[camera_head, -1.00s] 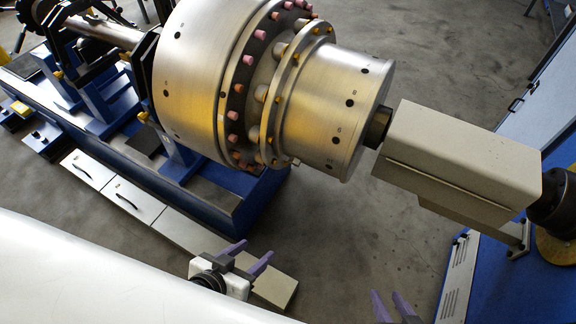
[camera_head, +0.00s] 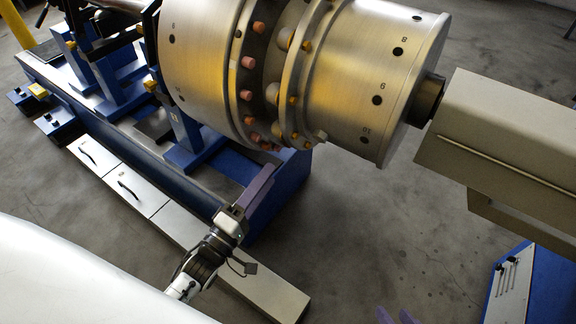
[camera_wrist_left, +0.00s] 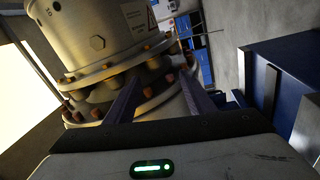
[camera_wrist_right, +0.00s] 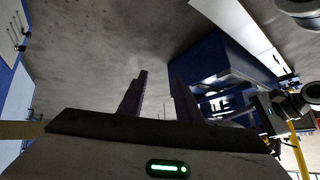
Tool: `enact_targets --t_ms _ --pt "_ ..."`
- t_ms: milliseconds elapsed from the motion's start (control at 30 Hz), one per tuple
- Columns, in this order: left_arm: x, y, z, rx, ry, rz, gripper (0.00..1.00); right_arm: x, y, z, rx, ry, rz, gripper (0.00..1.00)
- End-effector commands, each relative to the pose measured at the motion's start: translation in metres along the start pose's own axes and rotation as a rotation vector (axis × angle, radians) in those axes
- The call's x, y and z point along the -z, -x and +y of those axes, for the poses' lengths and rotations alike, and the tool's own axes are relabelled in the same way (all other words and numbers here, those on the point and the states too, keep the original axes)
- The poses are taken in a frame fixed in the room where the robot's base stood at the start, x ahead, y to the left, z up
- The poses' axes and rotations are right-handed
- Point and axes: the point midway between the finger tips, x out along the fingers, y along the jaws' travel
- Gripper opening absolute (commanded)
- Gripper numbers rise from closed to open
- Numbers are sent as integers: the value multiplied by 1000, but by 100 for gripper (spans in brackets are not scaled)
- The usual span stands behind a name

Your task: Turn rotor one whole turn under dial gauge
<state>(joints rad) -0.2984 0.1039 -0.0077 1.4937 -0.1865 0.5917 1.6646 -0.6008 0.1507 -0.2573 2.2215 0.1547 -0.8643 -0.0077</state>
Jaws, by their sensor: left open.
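The rotor (camera_head: 205,65) is a large brushed-metal drum lying across the top of the head view. It has a flange ringed with pink and orange bolts and a narrower drum (camera_head: 350,85) with dark holes and small numbers. My left gripper (camera_head: 265,182) is open below the flange, its purple fingers pointing up toward it. In the left wrist view the open fingers (camera_wrist_left: 160,100) point at the bolted flange (camera_wrist_left: 100,75); whether they touch is unclear. My right gripper (camera_head: 395,316) shows only fingertips at the bottom edge; in the right wrist view it is open and empty (camera_wrist_right: 158,85). I cannot make out a dial gauge.
A blue machine bed (camera_head: 110,125) carries the rotor, with pale drawer-like panels (camera_head: 150,195) along its front. A beige housing (camera_head: 505,135) joins the rotor's shaft at right. A blue cabinet (camera_head: 545,285) stands at lower right. Grey floor (camera_head: 375,220) between them is clear.

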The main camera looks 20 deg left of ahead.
Motion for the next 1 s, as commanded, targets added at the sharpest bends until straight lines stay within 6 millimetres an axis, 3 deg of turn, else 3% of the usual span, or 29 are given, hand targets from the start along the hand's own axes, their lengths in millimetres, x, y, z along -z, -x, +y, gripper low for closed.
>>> enact_targets --t_ms 33,267,700,1000 --pt "1 -1 -10 -42 60 -1 49 -7 -10 0 7 3 1 31" --pt "4 -11 -2 -127 189 -17 49 -9 -12 -3 23 6 -10 31" --pt "3 -84 7 -127 190 -16 49 -13 -21 -9 53 36 -55 31" --pt "3 -106 10 -123 190 -17 49 -9 -20 -12 66 30 -39 31"
